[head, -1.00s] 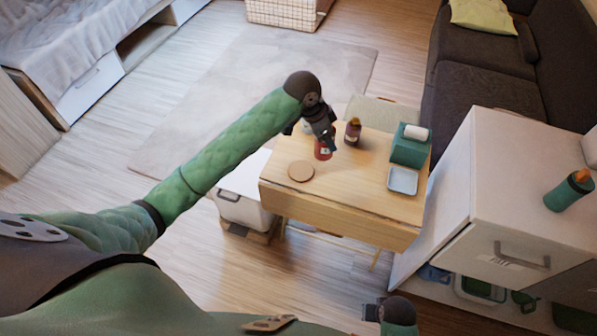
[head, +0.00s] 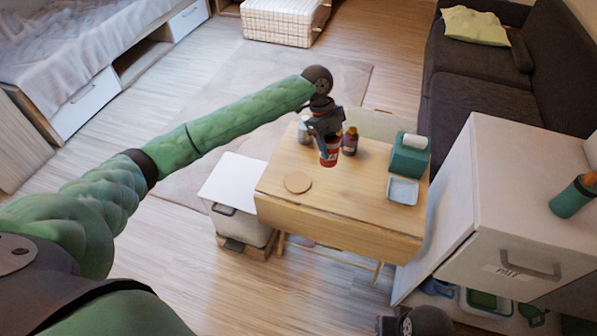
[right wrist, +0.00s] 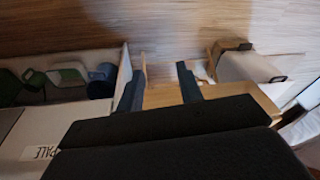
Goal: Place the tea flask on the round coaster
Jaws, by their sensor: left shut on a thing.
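My left gripper (head: 327,138) is shut on a red container with a white label (head: 329,155). It seems upright and a little above the wooden table (head: 340,200); its top is hidden by the gripper. I take it to be the tea flask, though its shape is too small to be sure. The round coaster (head: 298,182), a plain tan disc, lies bare on the table, left of and nearer than the container. My right gripper (right wrist: 160,90) shows two fingers apart with nothing between them in the right wrist view.
A dark bottle (head: 350,141) stands just right of the held container, and a pale item (head: 304,131) to its left. A teal box (head: 409,158) and pale tray (head: 402,190) are at the table's right.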

